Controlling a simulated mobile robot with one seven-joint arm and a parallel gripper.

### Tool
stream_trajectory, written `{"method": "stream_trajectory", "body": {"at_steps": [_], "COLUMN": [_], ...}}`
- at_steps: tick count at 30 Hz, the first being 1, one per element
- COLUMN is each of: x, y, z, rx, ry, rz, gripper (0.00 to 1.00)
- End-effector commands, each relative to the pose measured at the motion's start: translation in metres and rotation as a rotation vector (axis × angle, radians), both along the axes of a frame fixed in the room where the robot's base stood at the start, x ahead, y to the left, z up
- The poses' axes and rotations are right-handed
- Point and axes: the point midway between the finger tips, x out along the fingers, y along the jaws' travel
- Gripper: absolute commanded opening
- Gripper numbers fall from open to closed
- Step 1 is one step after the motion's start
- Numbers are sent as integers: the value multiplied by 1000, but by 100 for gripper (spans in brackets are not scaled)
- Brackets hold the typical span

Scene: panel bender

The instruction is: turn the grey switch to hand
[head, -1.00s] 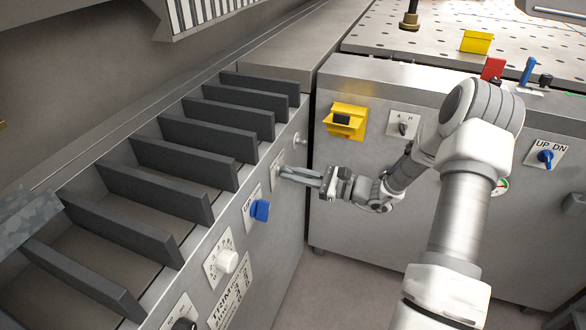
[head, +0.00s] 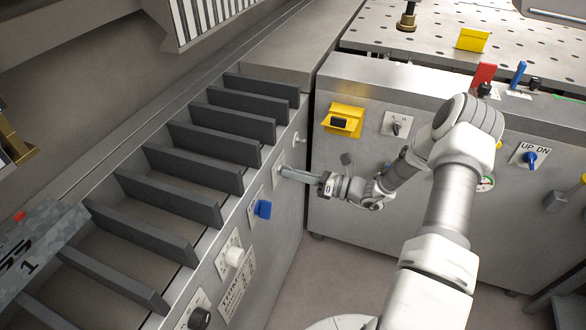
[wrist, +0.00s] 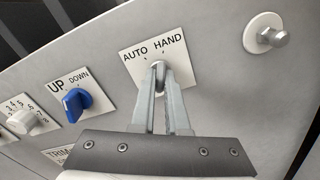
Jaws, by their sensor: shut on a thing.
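The grey switch (wrist: 159,66) sits on a white plate marked AUTO and HAND (wrist: 138,55) in the wrist view. My gripper (wrist: 160,72) is shut on the switch, with one finger on each side of its knob. The fingers hide most of the knob, so I cannot tell clearly which mark it points to. In the head view my gripper (head: 284,172) reaches left to the side panel, and its tips cover the switch there.
A blue UP/DOWN switch (wrist: 76,102) and a white numbered dial (wrist: 28,121) are left of the plate. A round metal stud (wrist: 266,34) is on its right. Dark slats (head: 203,145) line the machine above. A cabinet with a yellow switch box (head: 342,121) stands behind my arm.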

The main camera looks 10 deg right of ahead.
Motion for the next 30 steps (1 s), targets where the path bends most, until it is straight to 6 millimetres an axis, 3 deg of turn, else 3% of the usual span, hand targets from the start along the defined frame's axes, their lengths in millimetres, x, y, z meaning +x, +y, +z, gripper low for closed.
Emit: {"method": "stream_trajectory", "body": {"at_steps": [22,23,27,30], "x": [0,0,0,0], "y": [-1,-1,-1,0], "z": [-1,-1,0,0], "rx": [47,47,47,47], "ry": [73,73,72,72], "rz": [0,0,-1,-1], "gripper": [0,18,42,42]}}
